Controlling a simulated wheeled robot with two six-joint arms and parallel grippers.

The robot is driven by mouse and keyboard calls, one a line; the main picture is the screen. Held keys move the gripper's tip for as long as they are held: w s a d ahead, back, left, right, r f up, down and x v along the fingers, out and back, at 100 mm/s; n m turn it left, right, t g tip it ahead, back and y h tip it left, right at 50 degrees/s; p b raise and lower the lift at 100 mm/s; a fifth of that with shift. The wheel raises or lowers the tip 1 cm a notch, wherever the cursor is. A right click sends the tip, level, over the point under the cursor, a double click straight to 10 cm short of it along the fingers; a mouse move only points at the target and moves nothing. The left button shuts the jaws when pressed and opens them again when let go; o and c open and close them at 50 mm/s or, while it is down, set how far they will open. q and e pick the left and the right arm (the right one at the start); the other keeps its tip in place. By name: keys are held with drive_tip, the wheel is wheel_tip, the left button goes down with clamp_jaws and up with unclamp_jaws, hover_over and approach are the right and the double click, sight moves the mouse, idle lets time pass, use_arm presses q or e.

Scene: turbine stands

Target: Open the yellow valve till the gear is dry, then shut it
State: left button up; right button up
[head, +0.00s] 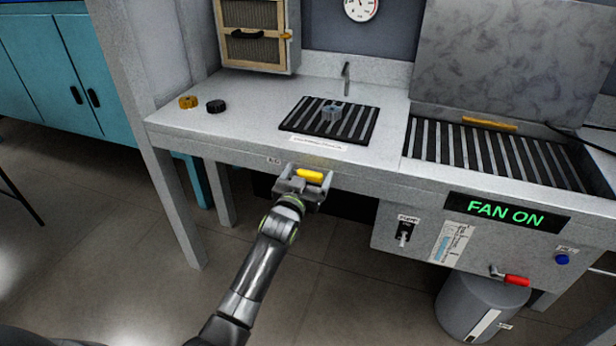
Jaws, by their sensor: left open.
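The yellow valve handle (310,175) is on the front edge of the bench and lies roughly sideways along it. My left gripper (303,184) is right at the handle, open, with its fingers close about it; I cannot tell whether they touch it. A grey gear (331,113) sits on the dark slatted rack (296,122) on the bench top, below a thin upright nozzle (346,78). Whether the gear is wet or dry is too small to tell. My right gripper is not in view.
An orange gear (188,102) and a black gear (216,106) lie at the bench's left. A wooden-framed cabinet (254,35) stands behind. At right are a slatted basin (480,150), a lit "FAN ON" sign (505,213), a red-handled valve (516,280) and a grey bin (470,305).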

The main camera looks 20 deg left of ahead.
use_arm(q)
drive_tip(key=c, duration=1.4)
